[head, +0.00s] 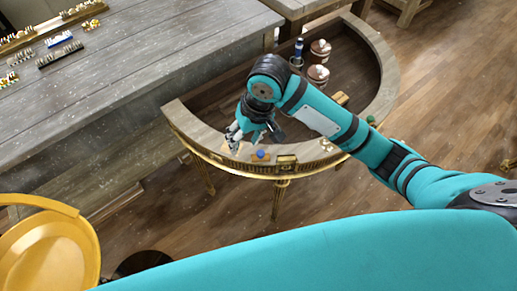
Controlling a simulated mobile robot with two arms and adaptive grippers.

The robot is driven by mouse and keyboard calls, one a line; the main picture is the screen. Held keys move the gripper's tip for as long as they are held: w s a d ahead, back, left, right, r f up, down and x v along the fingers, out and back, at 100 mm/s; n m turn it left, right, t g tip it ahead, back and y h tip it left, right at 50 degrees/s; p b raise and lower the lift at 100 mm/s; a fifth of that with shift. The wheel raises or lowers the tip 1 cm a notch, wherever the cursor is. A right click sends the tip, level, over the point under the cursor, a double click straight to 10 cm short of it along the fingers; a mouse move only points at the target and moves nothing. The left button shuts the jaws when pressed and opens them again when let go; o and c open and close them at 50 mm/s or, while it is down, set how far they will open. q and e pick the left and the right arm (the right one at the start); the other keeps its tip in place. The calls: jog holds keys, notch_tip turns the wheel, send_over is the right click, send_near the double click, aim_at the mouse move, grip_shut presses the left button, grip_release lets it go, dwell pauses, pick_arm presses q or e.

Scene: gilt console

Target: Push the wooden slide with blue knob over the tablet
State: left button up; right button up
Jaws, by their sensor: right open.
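The blue knob (261,154) sits on the front rim of the half-round gilt console (180,116). The wooden slide under it is hard to tell from the rim at this size. My right gripper (238,143) is open and hangs over the front rim, just left of the blue knob, with no clear hold on anything. Whether it touches the slide cannot be told. A small gold frame (287,160) is on the rim right of the knob. I cannot make out the tablet for certain. My left gripper is not in view.
A green knob (371,119) is on the console's right rim. Two copper-coloured pots (319,50) and a dark blue bottle (298,47) stand at the back. A grey wooden table (130,75) stands close on the left. Open floor (440,110) lies on the right.

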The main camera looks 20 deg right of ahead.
notch_tip(320, 180, up, 7)
jog(key=m+h, duration=0.1)
jog(key=h, duration=0.1)
send_over(261, 152)
jog(key=g, duration=0.1)
jog(key=shift+m+h, duration=0.3)
notch_tip(261, 152, down, 17)
jog(key=shift+s+r+p, duration=0.1)
jog(key=shift+p, duration=0.5)
grip_shut()
